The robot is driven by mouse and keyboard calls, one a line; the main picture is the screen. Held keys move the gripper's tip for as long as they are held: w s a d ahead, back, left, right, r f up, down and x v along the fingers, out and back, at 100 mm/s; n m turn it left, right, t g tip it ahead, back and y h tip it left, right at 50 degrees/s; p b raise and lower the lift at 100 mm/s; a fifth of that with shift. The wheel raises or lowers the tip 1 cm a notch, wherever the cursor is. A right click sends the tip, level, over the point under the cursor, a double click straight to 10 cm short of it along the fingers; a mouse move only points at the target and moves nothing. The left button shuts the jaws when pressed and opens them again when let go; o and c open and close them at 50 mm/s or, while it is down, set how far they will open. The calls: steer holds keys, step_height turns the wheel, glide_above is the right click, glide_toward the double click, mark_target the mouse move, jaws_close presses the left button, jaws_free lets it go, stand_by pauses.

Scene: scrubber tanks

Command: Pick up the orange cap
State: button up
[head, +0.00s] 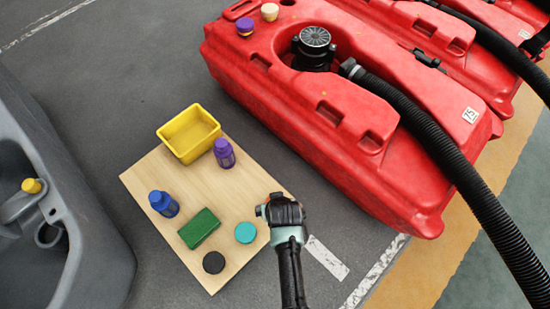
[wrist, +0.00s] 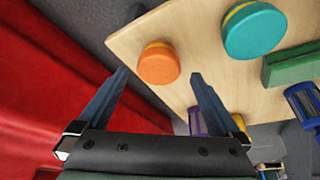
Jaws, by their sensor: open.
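The orange cap (wrist: 158,65) is a short round disc with a yellowish band, resting on the wooden board near its edge in the wrist view. My gripper (wrist: 160,74) is open, its two fingers pointing toward the cap with one to each side of it in the picture. Nothing is held, and I cannot tell how far the cap is from the fingertips. In the head view my gripper (head: 270,207) is over the right edge of the wooden board (head: 150,178). The orange cap does not show there; my gripper and arm cover that area.
A teal cap (head: 245,232) is the nearest neighbour, with a green block (head: 199,228) and black cap (head: 214,262) farther left. A red tank (head: 345,120) rises beyond.

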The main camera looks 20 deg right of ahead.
steer(key=b+x, duration=0.2)
steer(key=x, duration=0.1)
steer(key=shift+w+d+f+b, duration=0.15)
steer(key=shift+f+b, duration=0.15)
steer(key=shift+r, duration=0.1)
steer(key=c, duration=1.3)
